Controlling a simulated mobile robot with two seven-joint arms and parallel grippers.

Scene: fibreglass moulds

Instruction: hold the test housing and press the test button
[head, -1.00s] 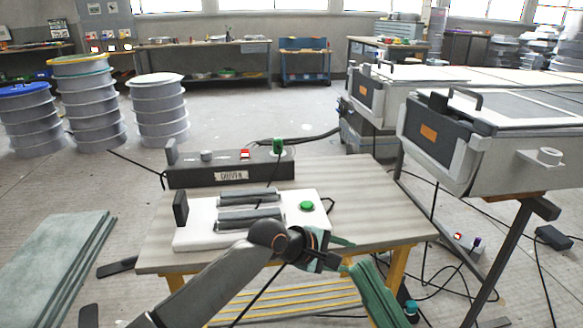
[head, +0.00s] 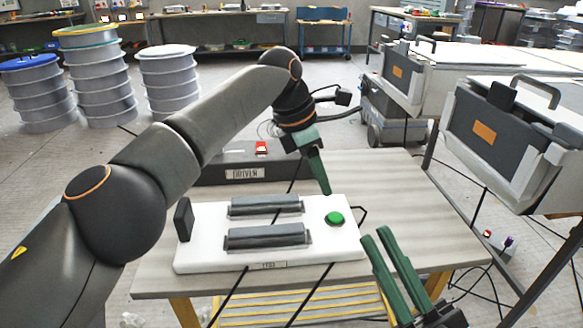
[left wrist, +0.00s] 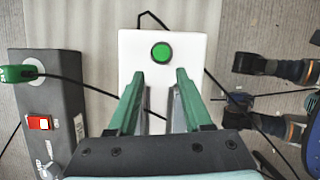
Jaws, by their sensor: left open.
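The test housing (head: 205,255) is a white flat box on the table, with two grey bars, a dark upright plate at its left end and a front label. Its green test button (head: 335,218) is at the right end. My left gripper (head: 326,190) hangs over the housing's back right part, fingers pointing down. In the left wrist view its fingers (left wrist: 157,72) are apart and empty, with the green button (left wrist: 161,53) just beyond the tips. My right gripper (head: 376,235) is at the housing's front right corner, its two green fingers apart with nothing seen between.
Black cables cross the table (head: 400,185). The tabletop right of the housing is mostly clear. Large grey machines (head: 510,145) stand at the right.

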